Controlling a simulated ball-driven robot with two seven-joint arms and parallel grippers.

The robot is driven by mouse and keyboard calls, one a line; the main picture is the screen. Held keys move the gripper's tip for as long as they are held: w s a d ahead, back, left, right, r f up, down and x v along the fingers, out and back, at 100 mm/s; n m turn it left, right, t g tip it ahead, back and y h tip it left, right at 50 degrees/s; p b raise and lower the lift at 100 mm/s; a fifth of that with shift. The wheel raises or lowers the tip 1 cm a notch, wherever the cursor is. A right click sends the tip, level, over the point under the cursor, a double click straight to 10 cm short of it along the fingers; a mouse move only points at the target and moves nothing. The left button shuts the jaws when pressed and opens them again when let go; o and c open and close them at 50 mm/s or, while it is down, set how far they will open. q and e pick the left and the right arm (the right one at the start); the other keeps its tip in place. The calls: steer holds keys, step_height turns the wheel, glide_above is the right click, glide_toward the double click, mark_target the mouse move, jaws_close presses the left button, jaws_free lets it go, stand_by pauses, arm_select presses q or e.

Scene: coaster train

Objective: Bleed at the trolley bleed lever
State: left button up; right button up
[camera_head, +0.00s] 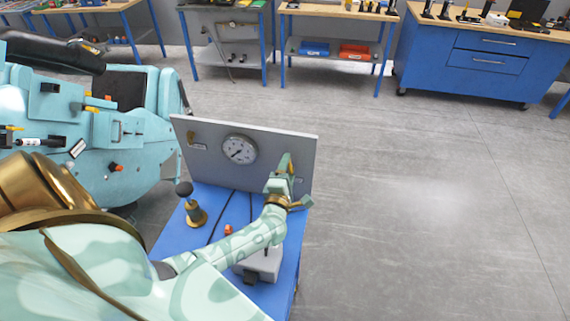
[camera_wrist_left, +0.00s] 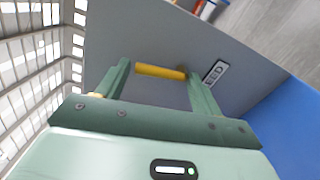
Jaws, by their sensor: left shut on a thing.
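The trolley (camera_head: 214,228) has a blue top with an upright grey panel (camera_head: 215,150) at its far edge. My left gripper (camera_head: 286,172) is at the right part of the panel. In the left wrist view a yellow bar-like lever (camera_wrist_left: 160,71) lies crosswise between the two green fingers. The gripper (camera_wrist_left: 160,78) is shut on it, with a finger at each end. In the head view the gripper hides this lever. A small label plate (camera_wrist_left: 215,72) is beside the right finger. My right gripper is not in view.
The panel carries a round dial gauge (camera_head: 239,150). A brass post with a black knob (camera_head: 184,189) and a grey box (camera_head: 262,262) stand on the trolley. Teal machinery (camera_head: 105,130) is close on the left. Benches line the back; the floor at right is clear.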

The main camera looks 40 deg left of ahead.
arm_select(q)
steer(key=shift+w+d+m+p, duration=0.15)
steer(key=shift+m+p, duration=0.1)
steer(key=shift+m, duration=0.25)
steer(key=shift+s+d+m+p, duration=0.15)
steer(key=shift+m+p, duration=0.1)
steer(key=shift+m, duration=0.25)
steer(key=shift+w, duration=0.15)
steer(key=o, duration=1)
steer(key=shift+v, duration=8.2)
